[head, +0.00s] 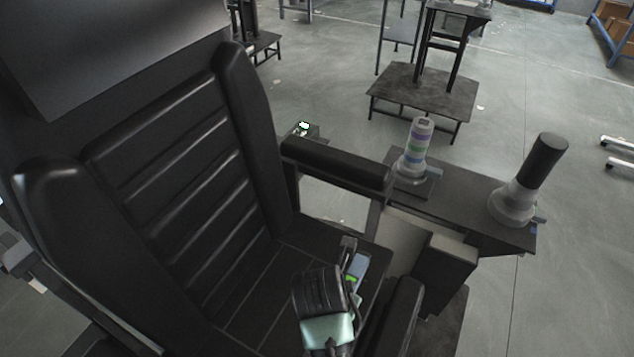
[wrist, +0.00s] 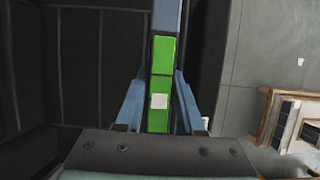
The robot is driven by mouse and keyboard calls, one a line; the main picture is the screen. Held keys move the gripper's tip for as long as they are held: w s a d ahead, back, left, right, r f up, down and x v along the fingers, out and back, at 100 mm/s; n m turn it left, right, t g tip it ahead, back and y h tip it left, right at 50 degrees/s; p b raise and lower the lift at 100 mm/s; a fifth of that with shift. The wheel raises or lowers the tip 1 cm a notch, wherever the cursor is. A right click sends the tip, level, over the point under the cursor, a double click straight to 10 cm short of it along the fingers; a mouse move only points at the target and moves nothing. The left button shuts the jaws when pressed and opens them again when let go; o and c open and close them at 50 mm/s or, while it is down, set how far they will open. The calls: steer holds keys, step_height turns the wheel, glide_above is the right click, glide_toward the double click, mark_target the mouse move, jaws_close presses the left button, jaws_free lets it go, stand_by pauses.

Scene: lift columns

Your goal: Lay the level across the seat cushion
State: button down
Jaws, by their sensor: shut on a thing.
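The level (head: 358,265) is a narrow blue-grey bar with bright green sections. It also shows in the wrist view (wrist: 160,100), running lengthwise away from the camera with a small white square on the green. My gripper (head: 352,278) is shut on it, with a blue finger along each side in the wrist view (wrist: 161,80). The black seat cushion (head: 262,292) has stitched seams and lies left of the gripper in the head view. The level is over the cushion's right part; I cannot tell whether it touches. My wrist hides part of the level and cushion.
A black armrest (head: 335,165) runs along the seat's right side. A side console (head: 460,195) carries a banded grey control stick (head: 415,150) and a black-topped one (head: 540,165). The tall backrest (head: 170,180) rises behind. The cushion left of my gripper looks bare.

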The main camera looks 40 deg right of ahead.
steer(key=f, duration=0.4)
steer(key=shift+s+f, duration=0.3)
steer(key=shift+w+f, duration=0.1)
steer(key=shift+f, duration=2.05)
steer(key=c, duration=0.5)
jaws_free()
